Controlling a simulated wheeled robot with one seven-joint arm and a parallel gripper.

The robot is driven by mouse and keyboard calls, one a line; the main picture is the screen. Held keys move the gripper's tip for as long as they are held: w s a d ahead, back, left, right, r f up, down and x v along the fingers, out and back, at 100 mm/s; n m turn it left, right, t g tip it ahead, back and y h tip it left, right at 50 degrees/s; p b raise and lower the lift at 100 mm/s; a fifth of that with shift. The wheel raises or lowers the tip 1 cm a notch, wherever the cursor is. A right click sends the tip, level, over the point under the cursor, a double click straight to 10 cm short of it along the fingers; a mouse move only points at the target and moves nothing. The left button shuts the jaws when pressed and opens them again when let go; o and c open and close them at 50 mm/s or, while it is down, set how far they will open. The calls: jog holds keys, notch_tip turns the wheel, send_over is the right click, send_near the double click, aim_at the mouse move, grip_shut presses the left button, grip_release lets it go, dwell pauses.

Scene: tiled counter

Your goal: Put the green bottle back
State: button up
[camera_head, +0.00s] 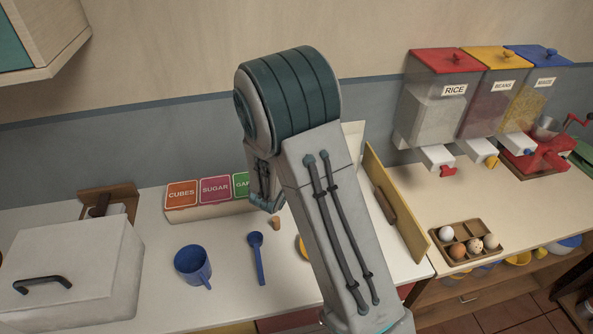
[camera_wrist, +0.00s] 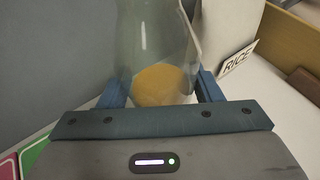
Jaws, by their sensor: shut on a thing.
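In the wrist view a see-through, grey-green bottle (camera_wrist: 158,45) stands between the two blue fingers of my gripper (camera_wrist: 160,92). The fingers press on its sides, and a yellow-brown patch shows through its lower part. Its top runs out of the picture. In the head view my arm hides the bottle and most of my gripper, so I cannot tell there whether the bottle touches the counter.
On the white counter (camera_head: 222,285) are a blue mug (camera_head: 193,265), a blue spoon (camera_head: 257,258), a cork (camera_head: 276,223) and labelled boxes (camera_head: 215,190). A wooden panel (camera_head: 395,205) stands right of my arm. An egg tray (camera_head: 465,242) lies beyond it, below dispensers (camera_head: 440,105).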

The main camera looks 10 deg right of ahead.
jog(key=shift+f, duration=1.4)
jog(key=shift+f, duration=0.25)
jog(key=o, duration=1.3)
jog(key=shift+o, duration=0.2)
jog(key=shift+r, duration=0.1)
